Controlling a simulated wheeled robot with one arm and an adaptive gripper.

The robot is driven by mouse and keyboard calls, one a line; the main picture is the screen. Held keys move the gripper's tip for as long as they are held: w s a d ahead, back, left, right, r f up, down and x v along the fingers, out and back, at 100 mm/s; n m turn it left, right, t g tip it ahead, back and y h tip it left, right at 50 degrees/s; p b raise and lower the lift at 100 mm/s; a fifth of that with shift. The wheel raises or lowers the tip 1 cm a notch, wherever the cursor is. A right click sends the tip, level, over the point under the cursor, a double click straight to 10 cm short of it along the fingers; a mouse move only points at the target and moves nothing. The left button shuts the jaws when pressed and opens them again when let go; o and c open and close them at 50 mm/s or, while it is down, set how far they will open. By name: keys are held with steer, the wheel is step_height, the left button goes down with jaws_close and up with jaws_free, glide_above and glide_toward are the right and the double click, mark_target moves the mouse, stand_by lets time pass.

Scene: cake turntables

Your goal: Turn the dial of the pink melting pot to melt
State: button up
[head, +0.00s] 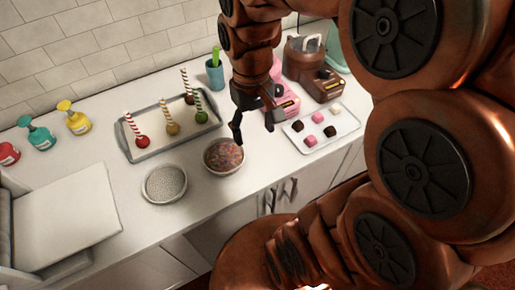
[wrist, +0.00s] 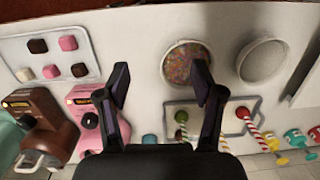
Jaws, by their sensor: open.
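The pink melting pot (wrist: 82,140) stands on the counter on the left side in the wrist view, with a dark dial (wrist: 91,119) on its front part and a small lit panel. In the head view the pink melting pot (head: 289,105) is partly hidden behind my gripper, and its dial is hard to make out. My gripper (head: 253,131) is open and empty above the counter, in front of the pot. In the wrist view my gripper (wrist: 160,76) has its fingers spread apart, with the left finger beside the pot and covering part of its side.
A brown melting pot (head: 312,72) stands right of the pink one. A tray of pink and dark sweets (head: 313,143) lies in front. A sprinkle bowl (head: 223,156), a white bowl (head: 165,184) and a tray with striped sticks (head: 150,151) stand left.

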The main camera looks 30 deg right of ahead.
steer(key=shift+s+a+f, duration=0.15)
steer(key=shift+s+a, duration=0.2)
steer(key=shift+s, duration=0.5)
steer(key=shift+s+a+f, duration=0.15)
steer(key=shift+s+a, duration=0.2)
steer(key=shift+s, duration=0.45)
steer(key=shift+s+a+f, duration=0.15)
steer(key=shift+s+a, duration=0.2)
steer(key=shift+s, duration=0.5)
